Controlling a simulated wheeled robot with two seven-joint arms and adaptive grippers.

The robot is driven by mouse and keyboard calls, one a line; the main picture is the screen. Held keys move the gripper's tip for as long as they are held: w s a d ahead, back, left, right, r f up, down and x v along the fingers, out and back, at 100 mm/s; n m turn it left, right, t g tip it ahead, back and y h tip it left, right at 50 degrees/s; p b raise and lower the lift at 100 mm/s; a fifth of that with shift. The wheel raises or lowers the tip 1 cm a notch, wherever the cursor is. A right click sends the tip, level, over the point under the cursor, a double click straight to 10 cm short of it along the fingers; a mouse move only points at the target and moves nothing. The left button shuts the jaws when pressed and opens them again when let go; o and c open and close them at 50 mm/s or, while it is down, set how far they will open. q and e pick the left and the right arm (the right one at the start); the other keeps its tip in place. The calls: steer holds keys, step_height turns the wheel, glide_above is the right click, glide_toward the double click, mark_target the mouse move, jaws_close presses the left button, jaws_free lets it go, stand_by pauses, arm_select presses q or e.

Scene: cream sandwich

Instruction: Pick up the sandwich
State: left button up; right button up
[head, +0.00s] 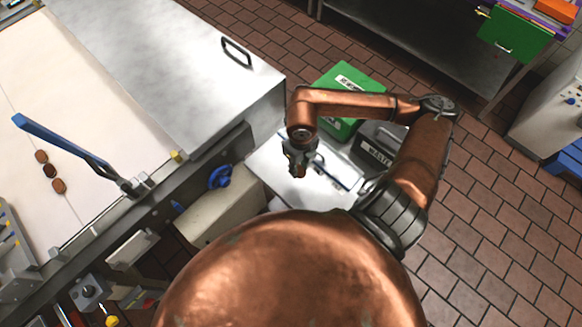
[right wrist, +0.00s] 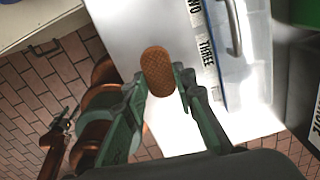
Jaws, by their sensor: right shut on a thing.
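My right gripper (head: 299,166) is shut on a brown oval sandwich cookie. In the right wrist view the sandwich (right wrist: 157,72) sits between the two green fingertips (right wrist: 160,84), with its waffle-patterned face showing. In the head view only a small part of it shows under the fingers. The gripper holds it above a pale surface with boxes. Three more brown sandwiches (head: 52,170) lie in a row on the cream conveyor belt (head: 100,115) at the left, beside the blue bar. My left gripper is not in the head view.
A steel cover (head: 170,60) with a handle stands behind the belt. A blue bar (head: 70,150) crosses the belt. A green box (head: 340,85) and a dark labelled box (head: 372,150) stand near my right arm. Tiled floor (head: 490,205) is free at the right.

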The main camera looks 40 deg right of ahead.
steer(key=s+d+r, duration=0.2)
steer(key=s+r, duration=0.2)
steer(key=s, duration=0.5)
steer(key=shift+r+p, duration=0.2)
steer(key=shift+p, duration=0.15)
